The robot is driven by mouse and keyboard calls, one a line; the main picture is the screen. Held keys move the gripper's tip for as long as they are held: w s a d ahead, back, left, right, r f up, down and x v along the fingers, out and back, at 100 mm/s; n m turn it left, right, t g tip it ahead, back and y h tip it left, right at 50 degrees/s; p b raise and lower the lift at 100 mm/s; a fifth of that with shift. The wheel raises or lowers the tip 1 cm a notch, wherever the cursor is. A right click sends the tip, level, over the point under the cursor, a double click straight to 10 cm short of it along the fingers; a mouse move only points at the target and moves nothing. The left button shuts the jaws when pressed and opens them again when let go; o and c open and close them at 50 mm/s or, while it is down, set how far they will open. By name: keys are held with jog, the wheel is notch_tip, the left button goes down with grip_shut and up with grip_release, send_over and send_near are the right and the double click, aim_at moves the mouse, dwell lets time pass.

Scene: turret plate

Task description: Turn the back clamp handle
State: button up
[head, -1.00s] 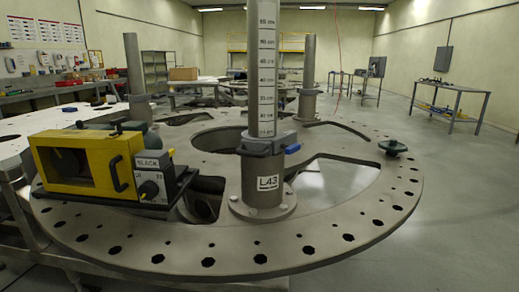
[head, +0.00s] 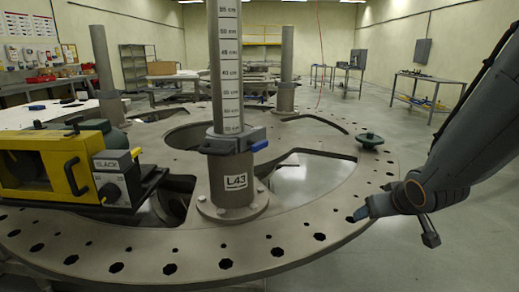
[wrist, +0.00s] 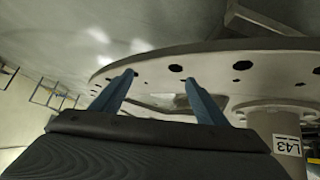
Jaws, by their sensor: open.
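A grey clamp collar (head: 233,139) sits around the upright post with the centimetre scale (head: 228,70), above the L43 label. A short blue handle (head: 259,146) sticks out from its right side. I cannot tell whether this is the back clamp handle; no other clamp handle shows clearly. My gripper (head: 362,213) is at the right, over the plate's right rim and well apart from the handle. In the wrist view my gripper (wrist: 157,78) shows two blue fingers spread apart with nothing between them. The post's base and upside-down L43 label (wrist: 287,145) show at the right there.
The round turret plate (head: 300,225) has holes along its rim and large cut-outs. A yellow-framed box (head: 45,165) stands on it at the left. Another post (head: 287,75) rises behind. Floor at the right is open.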

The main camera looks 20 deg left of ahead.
jog(key=w+a+r+n+t+y, duration=0.25)
jog(key=w+a+r+y, duration=0.2)
jog(key=a, duration=0.55)
jog(key=n+g+y, duration=0.5)
jog(key=n+y, duration=0.3)
jog(key=y, duration=0.3)
send_near(260, 149)
jog(key=w+a, duration=0.2)
jog(key=a, duration=0.1)
jog(key=shift+m, duration=0.25)
jog(key=shift+p+x, duration=0.55)
jog(key=shift+x, duration=3)
jog(key=shift+w+f, duration=0.1)
jog(key=c, duration=1.1)
jog(key=shift+o, duration=0.2)
